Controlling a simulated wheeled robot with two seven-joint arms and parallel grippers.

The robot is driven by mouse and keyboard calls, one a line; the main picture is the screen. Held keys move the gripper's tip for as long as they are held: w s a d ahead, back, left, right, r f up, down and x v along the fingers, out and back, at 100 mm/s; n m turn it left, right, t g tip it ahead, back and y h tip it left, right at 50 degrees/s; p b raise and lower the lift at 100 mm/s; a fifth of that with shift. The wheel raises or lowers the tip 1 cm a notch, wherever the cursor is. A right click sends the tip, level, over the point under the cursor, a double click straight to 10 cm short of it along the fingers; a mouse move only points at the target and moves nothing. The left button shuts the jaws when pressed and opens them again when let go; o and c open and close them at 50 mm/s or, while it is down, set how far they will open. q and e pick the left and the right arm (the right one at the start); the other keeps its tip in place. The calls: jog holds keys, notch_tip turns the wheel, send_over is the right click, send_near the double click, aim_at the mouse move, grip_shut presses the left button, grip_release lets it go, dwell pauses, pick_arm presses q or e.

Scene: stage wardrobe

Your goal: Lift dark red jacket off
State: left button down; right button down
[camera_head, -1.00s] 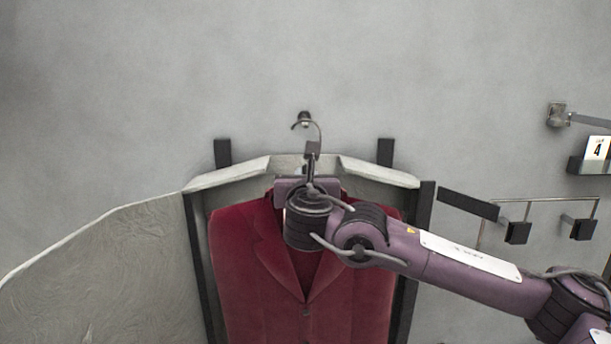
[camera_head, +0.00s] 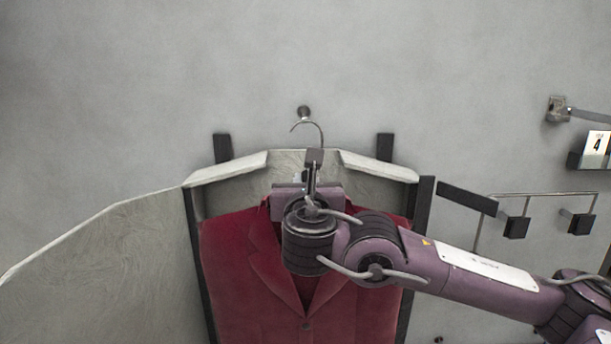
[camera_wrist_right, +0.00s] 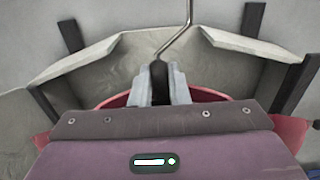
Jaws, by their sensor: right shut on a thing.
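The dark red jacket (camera_head: 245,265) hangs upright in front of a pale panel, its upper middle hidden behind my right arm. Its metal hanger hook (camera_head: 321,132) rises above the collar, just below and in front of a wall peg (camera_head: 304,112); I cannot tell whether they touch. My right gripper (camera_head: 314,160) is shut on the hanger's neck. In the right wrist view, the fingers (camera_wrist_right: 162,85) close around the dark neck below the hook (camera_wrist_right: 187,25), and red cloth (camera_wrist_right: 112,101) shows on both sides beneath. My left gripper is not in view.
A pale open case or panel with a cream top edge (camera_head: 228,172) and dark side posts (camera_head: 424,205) surrounds the jacket. At right are a wall rail (camera_head: 545,195) with black blocks and a card marked 4 (camera_head: 597,145). The wall above is bare.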

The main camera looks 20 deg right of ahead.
jog(key=p+v, duration=0.2)
jog(key=v, duration=0.7)
jog(key=shift+s, duration=0.4)
